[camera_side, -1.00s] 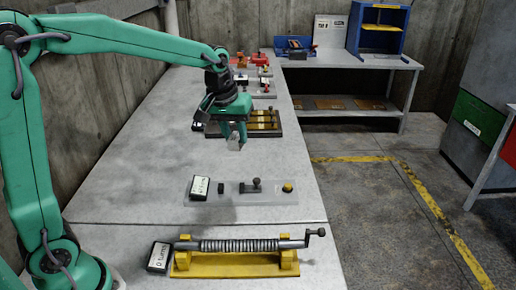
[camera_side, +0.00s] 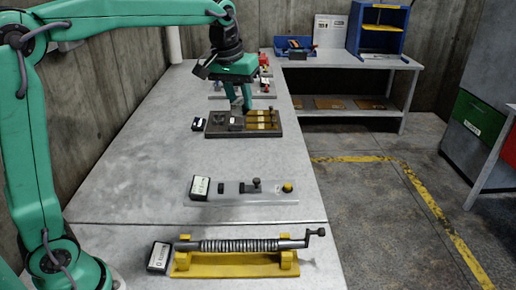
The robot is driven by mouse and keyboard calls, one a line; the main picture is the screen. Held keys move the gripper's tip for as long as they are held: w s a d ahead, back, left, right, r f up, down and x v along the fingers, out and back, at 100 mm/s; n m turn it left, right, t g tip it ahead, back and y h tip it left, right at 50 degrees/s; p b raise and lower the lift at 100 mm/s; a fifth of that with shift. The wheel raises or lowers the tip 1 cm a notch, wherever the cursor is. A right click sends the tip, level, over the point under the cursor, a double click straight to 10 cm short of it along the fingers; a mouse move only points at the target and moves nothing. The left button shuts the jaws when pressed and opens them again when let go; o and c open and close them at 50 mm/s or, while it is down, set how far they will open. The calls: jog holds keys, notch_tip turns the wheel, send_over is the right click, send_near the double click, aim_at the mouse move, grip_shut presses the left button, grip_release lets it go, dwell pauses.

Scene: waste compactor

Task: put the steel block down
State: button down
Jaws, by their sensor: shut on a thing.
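The steel block (camera_side: 237,122) is a small grey block, low under my gripper (camera_side: 240,106) at the left-middle of a dark tray (camera_side: 214,131). My gripper points down over this tray and is shut on the block. The fingers hide part of the block. I cannot tell whether its underside touches the tray.
The tray has yellow-brown strips (camera_side: 262,120) on its right side and a small label block (camera_side: 198,125) at its left. A panel with a lever and yellow knob (camera_side: 287,187) is nearer. A yellow stand holding a coiled rod (camera_side: 240,245) is at the front. Bench between is clear.

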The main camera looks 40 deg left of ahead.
jog(key=shift+w+r, duration=0.1)
jog(key=shift+r, duration=0.85)
jog(key=s+f+m, duration=0.3)
jog(key=s+f, duration=0.3)
jog(key=f, duration=0.8)
jog(key=shift+s+m, duration=0.2)
jog(key=shift+m, duration=0.2)
jog(key=shift+w, duration=0.1)
jog(key=w+f+n, duration=0.3)
jog(key=w+n, duration=0.1)
jog(key=w, duration=0.4)
jog(key=w+d+f+n, duration=0.1)
jog(key=w+f+n, duration=0.3)
jog(key=w, duration=0.4)
jog(key=shift+w, duration=0.4)
jog(key=shift+a, duration=0.1)
